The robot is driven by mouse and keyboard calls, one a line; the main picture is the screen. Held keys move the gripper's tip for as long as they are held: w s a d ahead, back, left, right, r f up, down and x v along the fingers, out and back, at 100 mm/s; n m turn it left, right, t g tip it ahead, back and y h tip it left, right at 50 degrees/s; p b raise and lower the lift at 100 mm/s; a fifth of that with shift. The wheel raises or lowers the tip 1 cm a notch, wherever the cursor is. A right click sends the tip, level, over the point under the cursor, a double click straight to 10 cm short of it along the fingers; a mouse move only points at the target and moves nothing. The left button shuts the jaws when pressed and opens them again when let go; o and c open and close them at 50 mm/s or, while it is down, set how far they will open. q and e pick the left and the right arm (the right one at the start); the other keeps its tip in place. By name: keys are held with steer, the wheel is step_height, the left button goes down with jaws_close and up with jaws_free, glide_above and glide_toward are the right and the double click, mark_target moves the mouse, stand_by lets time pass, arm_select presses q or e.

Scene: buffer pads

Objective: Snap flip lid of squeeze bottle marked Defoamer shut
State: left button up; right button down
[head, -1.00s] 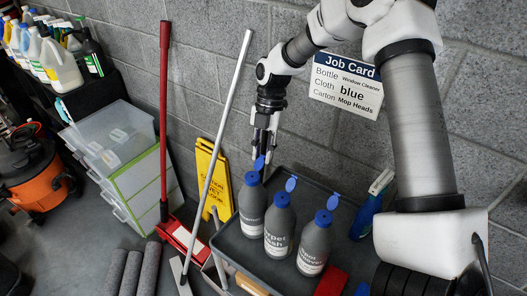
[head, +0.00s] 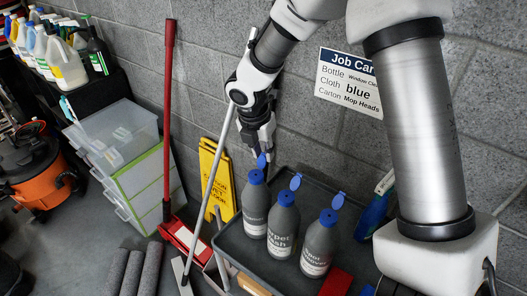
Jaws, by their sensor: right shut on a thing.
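Three grey squeeze bottles with blue caps stand upright in a dark tray (head: 225,243) in the head view. The left bottle (head: 255,212) has a small label I cannot read. The middle bottle (head: 283,232) reads in part "pet ash", and the right bottle (head: 318,250) has a partly readable label. All three flip lids stand up, including the left bottle's lid (head: 262,160). My right gripper (head: 266,150) points down at the left bottle's lid and appears shut on it; the contact is partly hidden. My left gripper is not in view.
A job card (head: 349,82) hangs on the block wall behind. A blue spray bottle (head: 372,215) and a red block (head: 336,282) are at the tray's right. A silver pole (head: 216,165), yellow floor sign (head: 212,180) and red-handled mop (head: 168,110) stand to the left.

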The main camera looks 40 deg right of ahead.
steer(key=shift+f, duration=0.1)
steer(key=c, duration=0.9)
jaws_free()
steer(key=shift+c, duration=0.2)
steer(key=v, duration=1.2)
steer(key=shift+w, duration=0.1)
